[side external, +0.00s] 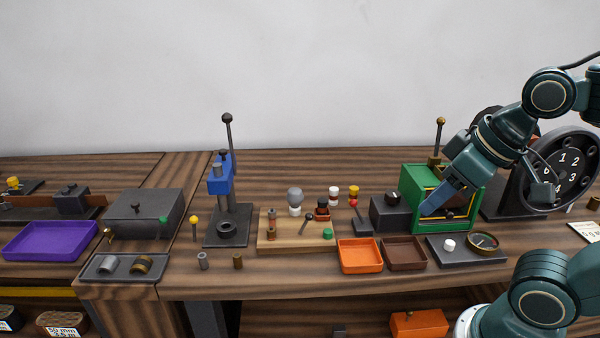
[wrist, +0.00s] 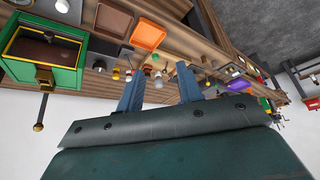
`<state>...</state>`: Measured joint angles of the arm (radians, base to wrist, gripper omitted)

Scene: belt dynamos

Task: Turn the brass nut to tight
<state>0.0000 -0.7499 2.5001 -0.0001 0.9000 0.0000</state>
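The green box (side external: 477,185) stands at the right of the bench with an open, yellow-trimmed front. A brass fitting (side external: 434,161) sits on its top below a rod with a brass ball (side external: 440,121). I cannot tell for sure which brass part is the nut. In the wrist view the green box (wrist: 14,68) is at the left, with a brass end (wrist: 38,127) on its rod. My gripper (side external: 428,211) is in front of the green box in the side view, its blue fingers pointing down-left. In the wrist view my gripper (wrist: 159,70) has its fingers apart with nothing held.
An orange tray (side external: 360,268) and a brown tray (side external: 404,268) lie before the box. A dark plate with a gauge (side external: 484,241) is at their right. A large numbered wheel (side external: 570,172) stands behind my arm. A blue press (side external: 219,180) stands further left.

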